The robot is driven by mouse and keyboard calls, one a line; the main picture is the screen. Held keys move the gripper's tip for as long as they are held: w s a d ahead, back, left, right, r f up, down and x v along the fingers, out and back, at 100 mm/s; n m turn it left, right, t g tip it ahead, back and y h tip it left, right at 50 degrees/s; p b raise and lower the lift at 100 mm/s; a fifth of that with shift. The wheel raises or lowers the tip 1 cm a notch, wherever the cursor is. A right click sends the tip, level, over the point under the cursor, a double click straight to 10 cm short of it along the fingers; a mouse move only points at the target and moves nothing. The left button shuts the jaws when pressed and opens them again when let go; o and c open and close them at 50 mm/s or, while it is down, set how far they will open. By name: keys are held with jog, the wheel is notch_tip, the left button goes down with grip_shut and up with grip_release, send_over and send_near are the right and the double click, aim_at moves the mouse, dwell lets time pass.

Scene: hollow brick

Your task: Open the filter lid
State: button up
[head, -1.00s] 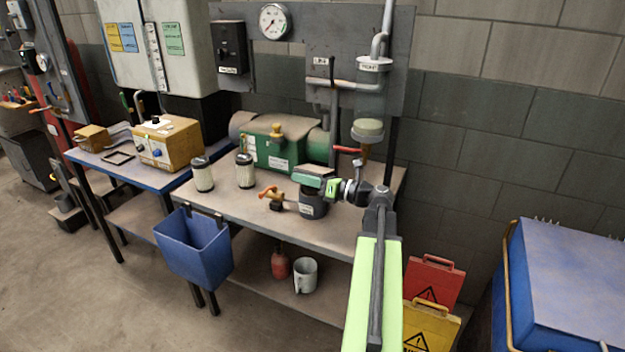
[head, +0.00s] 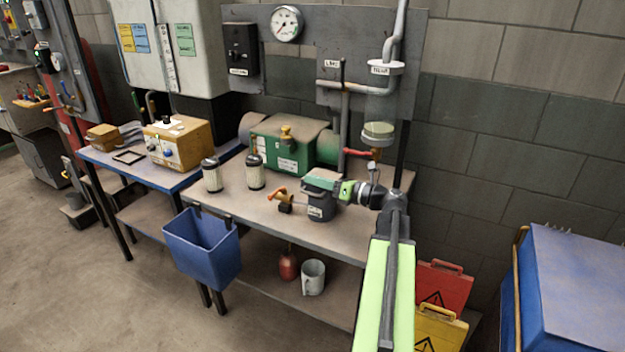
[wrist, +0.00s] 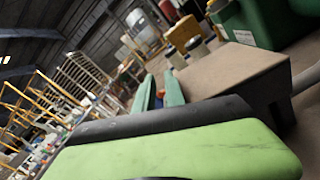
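The filter housing (head: 320,207) is a dark grey round pot with a white label, standing on the workbench. Its grey lid (head: 322,173) is on top; how far it is shut I cannot tell. My gripper (head: 318,184) reaches in from the right, its green fingers across the near side of the housing just below the lid's top. In the wrist view, the two green fingers (wrist: 159,92) stand apart with a narrow gap and nothing visibly held. Contact is unclear.
An orange-handled valve (head: 279,195) sits left of the housing. Two filter cartridges (head: 255,172) stand further left. A red-handled valve (head: 358,153) and clear cylinder (head: 379,132) are behind. A blue bin (head: 203,247) hangs on the bench's front.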

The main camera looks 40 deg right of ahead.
jog(key=v, duration=1.6)
jog(key=shift+s, duration=0.2)
jog(key=shift+w, duration=0.1)
